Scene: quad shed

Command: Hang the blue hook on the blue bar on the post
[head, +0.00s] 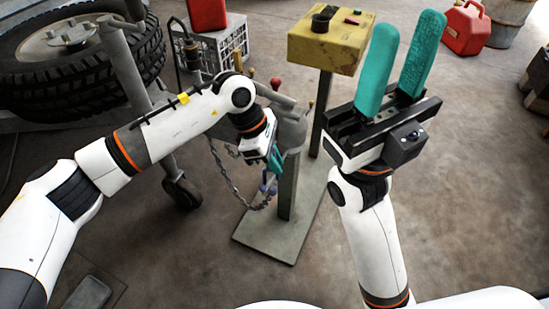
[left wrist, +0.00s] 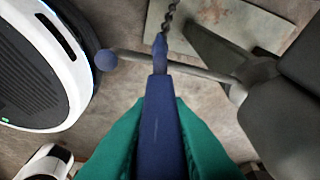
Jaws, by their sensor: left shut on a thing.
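The blue hook (left wrist: 160,130) is a dark blue piece clamped between the teal fingers of my left gripper (head: 273,160). In the left wrist view its narrow end crosses over the bar (left wrist: 200,71), beyond which the chain (left wrist: 172,15) shows. The bar is a thin grey rod with a blue ball end (left wrist: 105,60). It comes from the post (head: 287,185). I cannot tell whether the hook touches the bar. In the head view my left gripper hides most of the hook and bar. My right gripper (head: 408,24) is open and empty.
The post stands on a flat base plate (head: 270,235). A yellow-topped stand (head: 330,45) with small items is behind it. A large tyre (head: 60,80) is at left, a crate (head: 222,50) at the back, and a red can (head: 465,28) at back right. Floor at right is clear.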

